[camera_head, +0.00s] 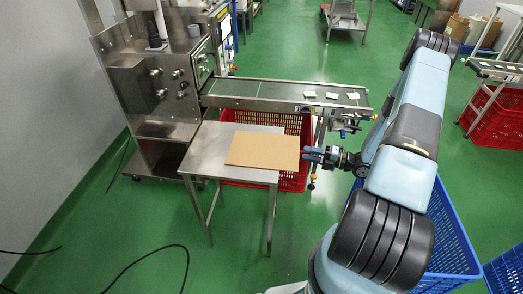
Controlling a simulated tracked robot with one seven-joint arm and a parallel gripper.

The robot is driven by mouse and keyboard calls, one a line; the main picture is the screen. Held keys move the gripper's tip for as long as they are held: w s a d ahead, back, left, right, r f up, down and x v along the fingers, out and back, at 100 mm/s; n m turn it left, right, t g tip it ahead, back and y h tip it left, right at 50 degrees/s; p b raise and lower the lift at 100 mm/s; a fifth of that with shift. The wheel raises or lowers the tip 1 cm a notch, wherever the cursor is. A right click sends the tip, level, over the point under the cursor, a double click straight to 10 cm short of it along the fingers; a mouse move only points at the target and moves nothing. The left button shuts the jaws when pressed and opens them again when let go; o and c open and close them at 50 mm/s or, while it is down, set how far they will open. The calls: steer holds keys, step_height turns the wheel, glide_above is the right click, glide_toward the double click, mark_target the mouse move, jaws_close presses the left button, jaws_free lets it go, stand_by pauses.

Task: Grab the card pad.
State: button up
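The card pad (262,150) is a flat tan rectangular board in the head view. It lies on the small steel table (205,146), with its right end reaching past the table's right side. My gripper (306,154) is at the pad's right edge, coming from the right, with the arm stretched behind it. The fingertips are very small here and meet or nearly meet the edge. I cannot tell whether they are around the pad or closed on it.
Behind the table runs a conveyor (275,91) with several white packets at its right part. A steel machine (160,75) stands at the left. A red crate (291,124) is under the conveyor, and a blue crate (452,235) is at the right. Black cables lie on the green floor.

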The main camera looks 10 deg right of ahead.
mark_target(291, 150)
steer(key=shift+x, duration=3.95)
steer(key=shift+f, duration=0.15)
steer(key=shift+c, duration=0.5)
jaws_close()
